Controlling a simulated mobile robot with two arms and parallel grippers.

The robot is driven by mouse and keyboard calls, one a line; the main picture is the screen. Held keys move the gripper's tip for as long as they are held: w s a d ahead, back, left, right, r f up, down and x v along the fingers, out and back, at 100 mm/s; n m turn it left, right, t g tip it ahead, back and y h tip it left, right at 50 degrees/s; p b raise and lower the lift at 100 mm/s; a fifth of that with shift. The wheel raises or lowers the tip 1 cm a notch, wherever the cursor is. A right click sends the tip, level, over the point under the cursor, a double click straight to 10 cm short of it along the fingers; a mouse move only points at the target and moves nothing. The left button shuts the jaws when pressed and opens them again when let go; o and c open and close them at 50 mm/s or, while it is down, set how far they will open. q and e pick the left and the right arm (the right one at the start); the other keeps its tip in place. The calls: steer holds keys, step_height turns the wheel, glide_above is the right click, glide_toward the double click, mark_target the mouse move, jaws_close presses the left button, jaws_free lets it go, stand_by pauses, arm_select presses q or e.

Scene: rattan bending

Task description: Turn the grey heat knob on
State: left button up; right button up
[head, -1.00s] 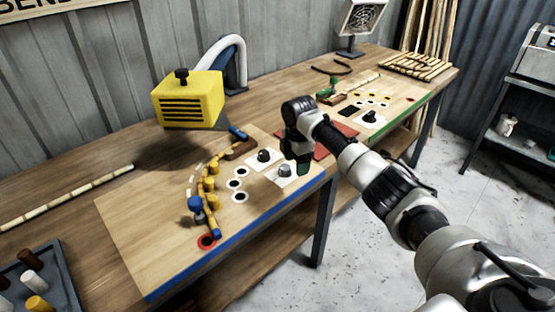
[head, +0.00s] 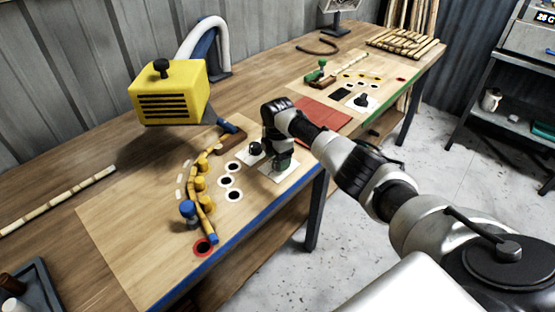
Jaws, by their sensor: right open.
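Two knobs on white plates stand on the near wooden board. One dark knob (head: 255,147) shows clearly to the left of my gripper. The other white plate (head: 268,173) lies under my right gripper (head: 281,164), which points down over it and hides most or all of its knob. I cannot tell whether the fingers touch that knob, nor which way it is turned. My right gripper is open. A third dark knob (head: 362,99) sits on a white plate on the far board. My left gripper is not in view.
A yellow heater box (head: 170,95) with a hose stands behind the near board (head: 130,235). A curved rattan strip with yellow pegs (head: 200,185) lies left of the knobs. A red mat (head: 323,113) lies beyond my gripper. The blue front edge (head: 240,240) is close.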

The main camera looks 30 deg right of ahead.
steer(key=shift+f, duration=0.7)
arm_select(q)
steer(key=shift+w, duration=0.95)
arm_select(e)
steer(key=shift+c, duration=0.8)
steer(key=c, duration=0.8)
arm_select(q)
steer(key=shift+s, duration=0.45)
